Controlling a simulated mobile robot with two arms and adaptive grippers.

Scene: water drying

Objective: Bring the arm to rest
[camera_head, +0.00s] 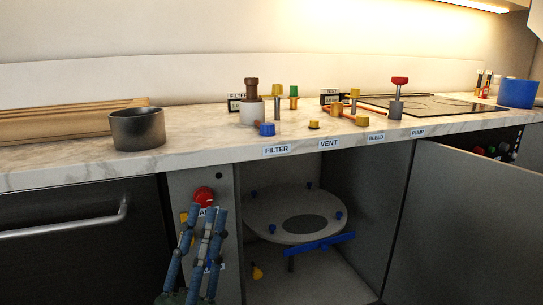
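My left gripper (205,213) comes up from the bottom left in front of the grey cabinet front. Its blue jointed fingers point upward, with gaps between them and nothing seen held. The fingertips are just below a round red knob (204,196) and partly cover a label and yellow parts on the panel; I cannot tell whether they touch it. The wrist and arm below are cut off by the picture edge. My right gripper is not in view.
The marble counter (195,155) holds a dark pot (138,129), several coloured valves and a blue container (517,92). Below, the open cabinet holds a round plate (262,216) with blue knobs and a blue bar (320,243). An open door (460,230) stands right; an oven handle (65,227) juts out left.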

